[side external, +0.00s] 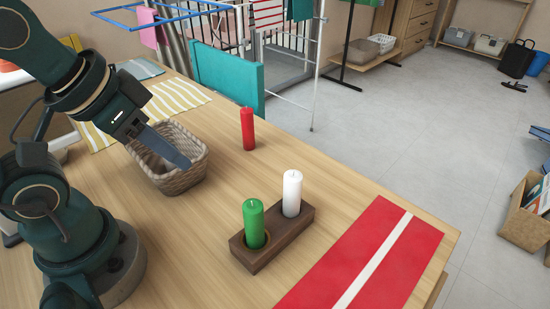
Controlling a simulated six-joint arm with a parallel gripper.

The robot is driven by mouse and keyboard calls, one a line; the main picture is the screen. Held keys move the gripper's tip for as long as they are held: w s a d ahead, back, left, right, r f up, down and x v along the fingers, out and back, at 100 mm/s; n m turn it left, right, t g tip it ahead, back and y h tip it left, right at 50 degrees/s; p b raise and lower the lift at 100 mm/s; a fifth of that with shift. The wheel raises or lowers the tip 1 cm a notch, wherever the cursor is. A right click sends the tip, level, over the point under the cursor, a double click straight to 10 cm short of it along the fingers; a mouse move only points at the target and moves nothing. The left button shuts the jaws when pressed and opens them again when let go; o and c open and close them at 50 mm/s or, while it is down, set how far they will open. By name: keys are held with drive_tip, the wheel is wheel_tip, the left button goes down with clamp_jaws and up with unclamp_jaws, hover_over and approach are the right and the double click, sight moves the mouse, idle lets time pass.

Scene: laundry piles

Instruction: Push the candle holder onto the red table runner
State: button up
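The candle holder (284,247) is a dark brown wooden block on the table, left of the red runner and apart from it. A green candle (253,222) stands upright in its near end and a white candle (292,193) in its far end. The red table runner (390,238), with a white stripe along it, lies at the table's right end. My gripper (180,160) is above the woven basket, to the left of the holder and well away from it. Its fingers overlap from this side, so its opening is hidden. I see nothing held.
A red candle (248,129) stands alone on the table behind the holder. The woven basket (184,180) sits beneath my gripper. A yellow-striped cloth (175,98) lies at the back left. The wooden table (340,195) is bare between holder and runner.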

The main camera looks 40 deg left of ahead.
sight(274, 231)
drive_tip(key=shift+m, duration=0.4)
clamp_jaws()
drive_tip(key=w+d+m+g, duration=0.3)
drive_tip(key=w+m, duration=0.5)
drive_tip(key=m, duration=0.8)
drive_tip(key=f+g, duration=0.1)
drive_tip(key=f, duration=0.3)
drive_tip(key=f+g, duration=0.1)
drive_tip(key=f, duration=0.3)
drive_tip(key=w+f+m, duration=0.1)
drive_tip(key=f, duration=0.3)
drive_tip(key=shift+a+f+g, duration=0.25)
drive_tip(key=shift+f+g, duration=0.15)
drive_tip(key=shift+d+f, duration=0.2)
drive_tip(key=shift+f, duration=0.4)
drive_tip(key=shift+d+r, duration=0.15)
drive_tip(key=shift+d, duration=1.65)
